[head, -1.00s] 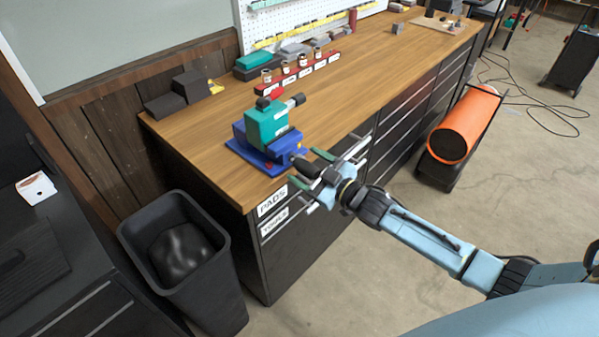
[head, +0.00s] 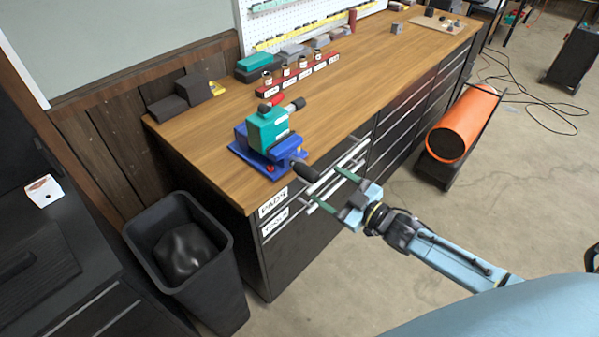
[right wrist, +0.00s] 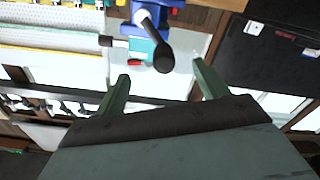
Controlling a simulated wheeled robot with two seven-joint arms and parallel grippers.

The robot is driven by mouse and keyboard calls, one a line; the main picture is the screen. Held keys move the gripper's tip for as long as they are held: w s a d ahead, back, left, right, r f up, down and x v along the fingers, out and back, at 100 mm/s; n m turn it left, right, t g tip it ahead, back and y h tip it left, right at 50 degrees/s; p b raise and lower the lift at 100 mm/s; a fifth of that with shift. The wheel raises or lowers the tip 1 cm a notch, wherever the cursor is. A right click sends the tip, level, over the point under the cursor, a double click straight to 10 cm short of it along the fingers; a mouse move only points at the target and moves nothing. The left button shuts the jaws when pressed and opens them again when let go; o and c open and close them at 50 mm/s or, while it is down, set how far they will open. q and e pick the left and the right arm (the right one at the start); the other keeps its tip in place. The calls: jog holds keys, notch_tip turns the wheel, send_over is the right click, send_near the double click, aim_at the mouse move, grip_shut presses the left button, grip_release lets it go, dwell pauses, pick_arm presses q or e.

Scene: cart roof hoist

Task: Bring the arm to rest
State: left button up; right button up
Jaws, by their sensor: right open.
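My right gripper (head: 328,190) is open and empty, in front of the drawer fronts of the wooden-topped bench (head: 350,94). Its two green fingers stand wide apart in the right wrist view (right wrist: 158,90). My right arm (head: 450,258) comes in from the lower right. The blue vise (head: 258,156) with a teal block (head: 268,130) sits at the bench's near corner. The vise's dark handle (head: 305,171) points toward my gripper; in the right wrist view the handle's end (right wrist: 163,58) lies beyond the fingers, apart from them. My left gripper is not in view.
A black bin (head: 180,250) stands left of the bench. A red rack (head: 298,76) with small jars, dark blocks (head: 192,88) and a pegboard (head: 290,22) are at the back. An orange cylinder (head: 463,125) lies on a stand at the right. The floor beside my arm is clear.

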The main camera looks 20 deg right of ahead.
jog(key=shift+s+d, duration=0.25)
jog(key=shift+s, duration=0.3)
jog(key=s+d+f+m+g+h+b, duration=0.15)
jog(key=s+f, duration=0.35)
jog(key=f, duration=0.6)
jog(key=s+f+m+g+h+b, duration=0.2)
jog(key=s+f+g+h+b, duration=0.15)
jog(key=f, duration=0.85)
jog(key=s+d+f+m+g+h+b, duration=0.15)
jog(key=s+f, duration=0.35)
jog(key=f, duration=0.6)
jog(key=s+a+f+g+b, duration=0.3)
jog(key=s+f, duration=0.6)
jog(key=s, duration=0.5)
jog(key=s+a+f+m+g+b, duration=0.1)
jog(key=s+a+f+g+b, duration=0.2)
jog(key=s+f+g, duration=0.3)
jog(key=s+a+f, duration=0.1)
jog(key=s+f, duration=0.3)
jog(key=s, duration=0.4)
jog(key=shift+a+f+m, duration=0.2)
jog(key=shift+a+m, duration=0.1)
jog(key=shift+a, duration=0.1)
